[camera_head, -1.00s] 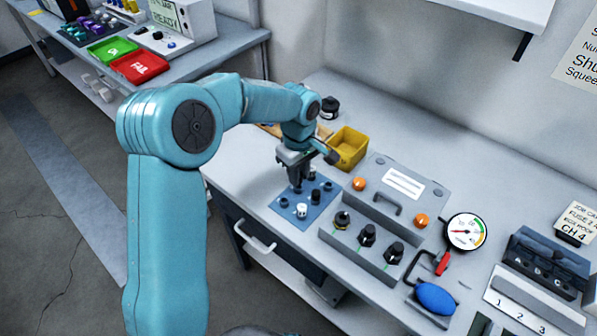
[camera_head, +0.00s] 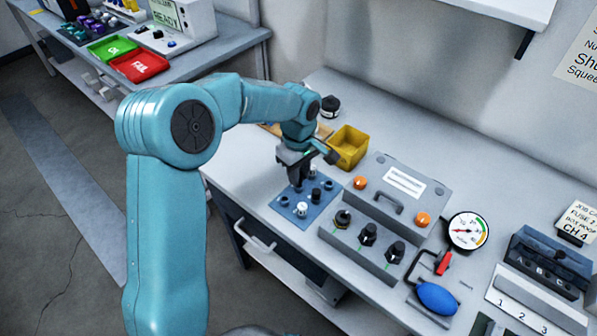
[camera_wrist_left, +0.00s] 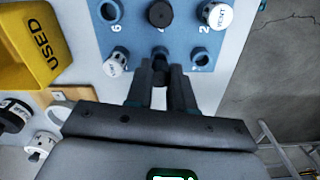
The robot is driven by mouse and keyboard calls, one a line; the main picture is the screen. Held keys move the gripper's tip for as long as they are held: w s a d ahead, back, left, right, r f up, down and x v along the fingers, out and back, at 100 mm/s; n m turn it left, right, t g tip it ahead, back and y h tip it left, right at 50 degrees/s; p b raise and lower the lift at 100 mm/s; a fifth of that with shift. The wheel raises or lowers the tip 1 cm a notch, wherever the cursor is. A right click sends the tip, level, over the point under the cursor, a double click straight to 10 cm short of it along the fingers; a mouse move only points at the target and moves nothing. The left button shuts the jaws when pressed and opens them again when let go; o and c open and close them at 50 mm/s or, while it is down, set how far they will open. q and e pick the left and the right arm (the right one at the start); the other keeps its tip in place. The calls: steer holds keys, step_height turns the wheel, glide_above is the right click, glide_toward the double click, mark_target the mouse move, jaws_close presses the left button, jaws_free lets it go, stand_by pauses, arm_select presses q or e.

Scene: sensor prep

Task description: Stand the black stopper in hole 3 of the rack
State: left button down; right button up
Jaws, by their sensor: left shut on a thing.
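The blue rack (camera_head: 274,207) lies on the bench with two rows of numbered holes. My left gripper (camera_head: 296,183) points down over the middle of the far-left row. In the left wrist view its fingers (camera_wrist_left: 160,68) are shut on a small dark thing (camera_wrist_left: 160,54), apparently a black stopper, mostly hidden by the fingers. I cannot tell if it is in the hole or above it. Another black piece (camera_wrist_left: 159,13) stands in the middle of the other row. White pieces stand at two corners (camera_wrist_left: 217,15) (camera_wrist_left: 115,65). The other two corner holes (camera_wrist_left: 109,11) (camera_wrist_left: 200,56) are empty.
A yellow bin (camera_head: 349,146) marked USED stands behind the rack. A grey box with black knobs (camera_head: 368,235) stands close to its right. A gauge (camera_head: 468,231) and blue bulb (camera_head: 437,298) lie farther right. Bench front edge is near.

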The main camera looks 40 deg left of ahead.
arm_select(q)
steer(key=shift+f+b, duration=0.75)
steer(key=shift+f, duration=0.2)
stand_by(1.1)
steer(key=c, duration=0.9)
jaws_free()
steer(key=shift+r+p, duration=2.55)
steer(key=shift+r, duration=1)
steer(key=shift+s+f, duration=0.1)
steer(key=shift+s, duration=0.05)
